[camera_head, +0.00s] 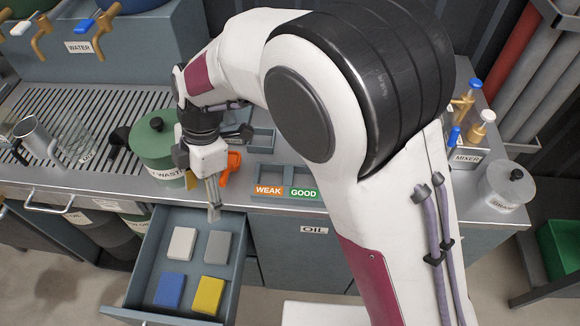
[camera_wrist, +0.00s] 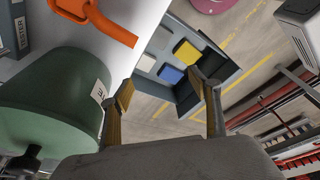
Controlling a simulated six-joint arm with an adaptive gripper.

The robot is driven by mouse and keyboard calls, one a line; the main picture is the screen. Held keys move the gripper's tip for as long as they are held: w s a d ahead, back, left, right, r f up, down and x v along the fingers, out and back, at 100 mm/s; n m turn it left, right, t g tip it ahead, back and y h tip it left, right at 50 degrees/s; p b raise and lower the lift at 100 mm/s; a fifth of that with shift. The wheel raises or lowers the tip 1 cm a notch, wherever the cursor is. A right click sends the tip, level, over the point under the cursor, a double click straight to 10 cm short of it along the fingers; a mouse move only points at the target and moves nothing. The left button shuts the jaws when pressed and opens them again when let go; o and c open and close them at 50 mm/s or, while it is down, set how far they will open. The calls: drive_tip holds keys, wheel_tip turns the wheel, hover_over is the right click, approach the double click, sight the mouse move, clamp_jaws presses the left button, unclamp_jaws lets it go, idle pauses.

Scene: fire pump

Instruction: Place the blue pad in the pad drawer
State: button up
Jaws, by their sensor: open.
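The blue pad (camera_head: 169,289) lies flat in the open pad drawer (camera_head: 146,258), in its front left part. A white pad (camera_head: 184,243) is behind it, a yellow pad (camera_head: 208,295) to its right and a grey pad (camera_head: 217,247) diagonally behind. My gripper (camera_head: 213,211) points down near the drawer's back edge, apart from the blue pad. In the wrist view, my gripper (camera_wrist: 166,90) has its fingers spread with nothing between them. The blue pad (camera_wrist: 170,74) shows in the drawer beyond the fingertips, with the yellow pad (camera_wrist: 187,52) next to it.
A green waste container (camera_head: 155,150) stands on the counter beside my gripper, left of it. An orange object (camera_head: 231,165) is close on the right. A tray labelled WEAK and GOOD (camera_head: 287,175) lies further right. A metal handle (camera_head: 50,203) sticks out at the left.

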drive_tip(key=w+d+r+m+t, duration=0.1)
drive_tip(key=d+r+m+t, duration=0.1)
drive_tip(key=d+r+m, duration=0.7)
drive_tip(key=w+d+r+m+t, duration=0.1)
drive_tip(key=d+r+m+t, duration=0.3)
drive_tip(key=d, duration=0.8)
drive_tip(key=s+d+r+m+t+h, duration=0.1)
drive_tip(key=s+d+r+m, duration=0.1)
drive_tip(key=s+d+m, duration=0.3)
drive_tip(key=s+d+r+m, duration=0.2)
drive_tip(key=s+d+m, duration=0.3)
drive_tip(key=d, duration=0.8)
drive_tip(key=m, duration=0.3)
drive_tip(key=shift+m+t+h, duration=0.3)
drive_tip(key=shift+t+h, duration=0.1)
drive_tip(key=shift+s, duration=0.1)
drive_tip(key=o, duration=1.1)
